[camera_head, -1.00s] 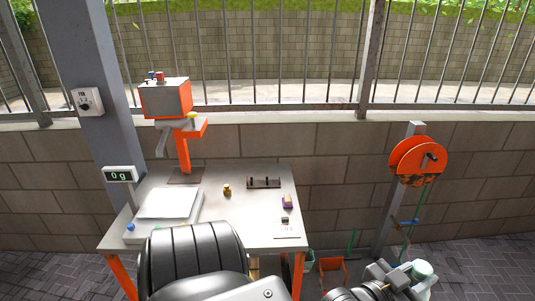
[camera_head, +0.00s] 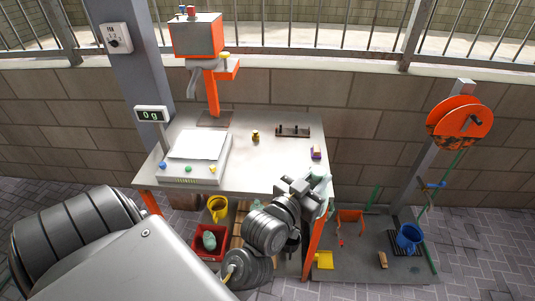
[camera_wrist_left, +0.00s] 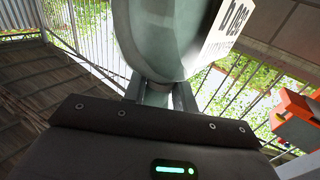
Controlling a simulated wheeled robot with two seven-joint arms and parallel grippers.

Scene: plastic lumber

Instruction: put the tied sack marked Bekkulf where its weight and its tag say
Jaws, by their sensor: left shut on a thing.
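My left gripper (camera_head: 306,189) is over the right front corner of the steel table (camera_head: 245,165). It is shut on a pale green sack (camera_head: 321,186), partly hidden by the fingers in the head view. The left wrist view shows the sack (camera_wrist_left: 150,35) large, its narrow neck between the fingers. A white tag (camera_wrist_left: 228,35) on it shows dark letters, cut off, so I cannot read the name. The scale (camera_head: 198,158) stands empty at the table's left, and its display (camera_head: 152,115) reads 0 g. My right gripper is not in view.
A red bin (camera_head: 207,254) holding a grey-green thing and a yellow jug (camera_head: 217,208) are below the table. A blue bucket (camera_head: 409,238) stands on a low platform at right, near an orange reel (camera_head: 460,122). Small objects lie at the table's back; its middle is clear.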

